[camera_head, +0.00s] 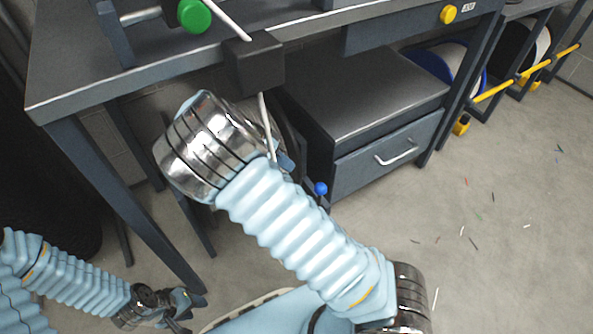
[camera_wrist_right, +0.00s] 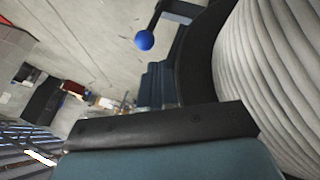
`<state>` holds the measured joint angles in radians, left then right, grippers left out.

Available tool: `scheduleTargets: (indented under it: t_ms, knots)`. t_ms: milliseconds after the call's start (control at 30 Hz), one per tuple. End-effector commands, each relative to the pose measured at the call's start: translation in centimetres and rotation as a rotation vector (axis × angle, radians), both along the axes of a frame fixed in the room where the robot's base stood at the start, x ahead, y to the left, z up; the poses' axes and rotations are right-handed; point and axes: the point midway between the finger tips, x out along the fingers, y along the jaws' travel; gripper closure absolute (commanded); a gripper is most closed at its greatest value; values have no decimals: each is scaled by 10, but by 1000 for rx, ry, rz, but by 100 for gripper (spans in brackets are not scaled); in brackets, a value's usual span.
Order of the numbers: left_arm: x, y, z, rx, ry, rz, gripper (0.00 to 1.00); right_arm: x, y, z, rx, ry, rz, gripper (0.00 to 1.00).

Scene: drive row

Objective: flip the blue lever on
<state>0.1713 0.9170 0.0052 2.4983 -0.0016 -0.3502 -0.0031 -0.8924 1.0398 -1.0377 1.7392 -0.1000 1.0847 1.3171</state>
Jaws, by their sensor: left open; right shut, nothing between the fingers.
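The blue lever shows as a round blue knob (camera_head: 321,188) low beside the drawer cabinet, below the bench. In the right wrist view the same blue knob (camera_wrist_right: 145,40) sits at the end of a dark arm. My right gripper (camera_head: 285,160) is mostly hidden behind my own right arm in the head view, with a small part up and left of the knob. In the right wrist view its fingers (camera_wrist_right: 158,84) are shut and empty, apart from the knob. My left gripper (camera_head: 180,303) is open and empty at the lower left, far from the knob.
A grey bench (camera_head: 330,28) carries a green knob (camera_head: 193,15) and a yellow knob (camera_head: 448,13). A black block (camera_head: 254,62) hangs at its edge. A drawer cabinet (camera_head: 375,165) stands beneath. A ribbed drum (camera_wrist_right: 275,75) fills the wrist view's right. The right floor is mostly clear.

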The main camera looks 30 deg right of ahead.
Motion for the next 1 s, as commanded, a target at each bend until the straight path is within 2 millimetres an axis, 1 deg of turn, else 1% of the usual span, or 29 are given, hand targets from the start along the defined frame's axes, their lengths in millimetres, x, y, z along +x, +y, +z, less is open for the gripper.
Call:
scheduleTargets:
  t_ms: [300, 500, 667, 1000]
  knots:
    - [0, -1, -13, -3, 2, -2, 57, -14, -32, -47, -1, 4, -3, 100]
    - [0, -2, -17, -5, 4, -3, 57, -21, -47, -67, -1, 2, -3, 100]
    - [-1, -2, -18, -5, 4, -3, 57, -23, -52, -73, 0, 1, -1, 100]
    - [-1, -2, -18, -6, 3, -4, 57, -23, -52, -74, 0, 0, 0, 100]
